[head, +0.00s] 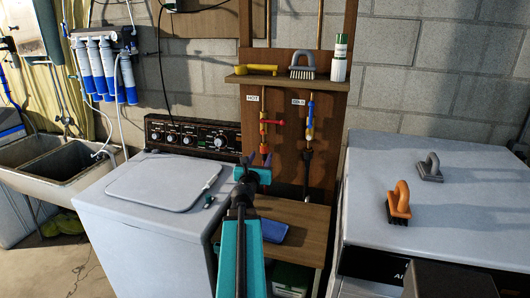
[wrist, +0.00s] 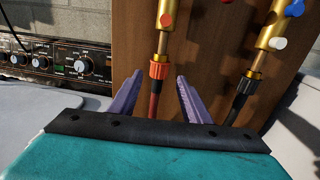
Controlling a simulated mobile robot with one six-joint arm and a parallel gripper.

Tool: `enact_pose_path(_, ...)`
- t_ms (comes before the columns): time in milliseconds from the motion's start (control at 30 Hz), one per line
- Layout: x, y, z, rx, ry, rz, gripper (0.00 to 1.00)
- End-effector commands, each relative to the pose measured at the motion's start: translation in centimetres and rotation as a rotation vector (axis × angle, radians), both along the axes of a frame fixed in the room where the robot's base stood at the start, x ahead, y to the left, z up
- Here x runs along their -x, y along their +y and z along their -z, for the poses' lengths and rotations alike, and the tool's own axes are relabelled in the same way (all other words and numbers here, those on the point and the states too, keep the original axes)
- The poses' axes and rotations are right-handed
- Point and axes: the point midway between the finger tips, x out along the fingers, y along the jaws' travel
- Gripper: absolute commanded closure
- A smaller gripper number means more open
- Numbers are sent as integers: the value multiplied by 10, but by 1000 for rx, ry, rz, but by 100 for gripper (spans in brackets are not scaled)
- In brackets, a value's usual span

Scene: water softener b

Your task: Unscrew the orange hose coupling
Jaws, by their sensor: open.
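The orange hose coupling (wrist: 159,70) joins a brass pipe above to a dark red hose below, against the brown wooden board. In the head view the coupling (head: 264,149) shows just above my gripper (head: 255,161), under the HOT label. In the wrist view my gripper (wrist: 160,77) is open, with its two purple fingers to either side of the coupling's line of sight. The fingertips overlap the coupling's lower end in the picture. I see no contact, and the remaining depth between them is hard to tell. Nothing is held.
A brass valve with a red handle (head: 279,122) sits above the coupling. To the right a COLD line carries a black coupling (wrist: 249,80) and a blue-handled valve. A white washer (head: 142,216) stands left, a small wooden table (head: 308,216) below, a white-topped appliance (head: 455,208) right.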

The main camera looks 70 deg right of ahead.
Motion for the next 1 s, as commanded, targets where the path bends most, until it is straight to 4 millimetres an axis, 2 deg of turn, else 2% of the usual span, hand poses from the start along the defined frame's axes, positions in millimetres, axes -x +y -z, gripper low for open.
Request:
enact_pose_path(400, -6, -14, 0, 0, 0, -7, 56)
enact_pose_path(867, -8, -54, 0, 0, 0, -6, 56)
enact_pose_path(1000, -10, -51, 0, 0, 0, -9, 77)
